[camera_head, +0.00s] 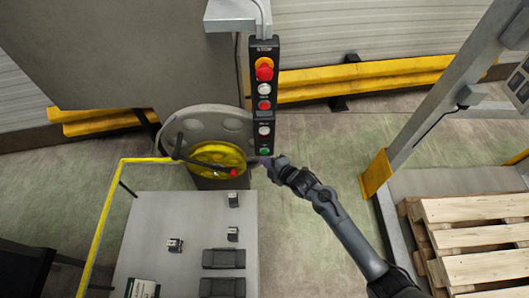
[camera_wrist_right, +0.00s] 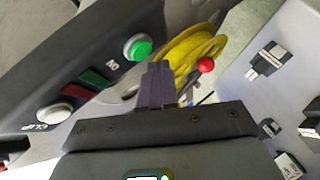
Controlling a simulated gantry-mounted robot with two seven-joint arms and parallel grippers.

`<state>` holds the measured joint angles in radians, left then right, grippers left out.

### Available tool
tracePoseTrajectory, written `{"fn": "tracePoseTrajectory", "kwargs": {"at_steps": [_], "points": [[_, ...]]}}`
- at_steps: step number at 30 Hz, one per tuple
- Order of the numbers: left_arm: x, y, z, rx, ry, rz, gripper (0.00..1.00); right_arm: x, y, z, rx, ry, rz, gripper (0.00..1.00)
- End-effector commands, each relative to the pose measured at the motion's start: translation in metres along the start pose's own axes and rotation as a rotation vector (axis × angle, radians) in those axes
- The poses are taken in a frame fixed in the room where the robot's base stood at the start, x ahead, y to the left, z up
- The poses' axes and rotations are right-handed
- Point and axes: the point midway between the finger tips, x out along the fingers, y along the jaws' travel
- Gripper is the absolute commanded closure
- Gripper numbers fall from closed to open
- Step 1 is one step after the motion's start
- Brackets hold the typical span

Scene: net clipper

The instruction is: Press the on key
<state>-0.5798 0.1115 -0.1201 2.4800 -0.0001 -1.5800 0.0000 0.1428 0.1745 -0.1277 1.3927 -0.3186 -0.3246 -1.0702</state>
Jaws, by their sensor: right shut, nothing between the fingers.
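The on key is a round green button (camera_wrist_right: 138,47) with the word ON beside it in the right wrist view. It sits at the lower end of the black control box, and shows in the head view as a small green dot (camera_head: 265,151). My right gripper (camera_head: 266,161) is shut and empty, just below the green button in the head view. In the right wrist view its fingertips (camera_wrist_right: 157,70) are beside the green button; I cannot tell whether they touch it. My left gripper is in neither view.
The black control box (camera_head: 264,103) also carries a red stop button (camera_head: 264,70) and white buttons, one a white key (camera_wrist_right: 54,114) in the wrist view. A yellow wheel (camera_head: 218,158) with a red knob (camera_wrist_right: 206,65) is close by. Pallets (camera_head: 470,208) lie at right.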

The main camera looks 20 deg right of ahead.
Motion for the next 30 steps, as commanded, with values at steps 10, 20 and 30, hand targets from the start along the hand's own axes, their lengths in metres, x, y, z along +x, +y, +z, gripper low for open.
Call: {"fn": "tracePoseTrajectory", "kwargs": {"at_steps": [10,20,30], "points": [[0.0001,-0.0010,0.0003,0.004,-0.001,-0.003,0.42,0.0000,0.0000,0.0000,0.000,0.000,0.000,1.00],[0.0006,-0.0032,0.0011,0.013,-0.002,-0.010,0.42,0.0005,0.0003,0.0004,0.000,0.000,0.000,1.00],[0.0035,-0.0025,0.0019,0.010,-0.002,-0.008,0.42,0.0060,0.0044,0.0043,-0.002,0.000,0.000,1.00]]}}
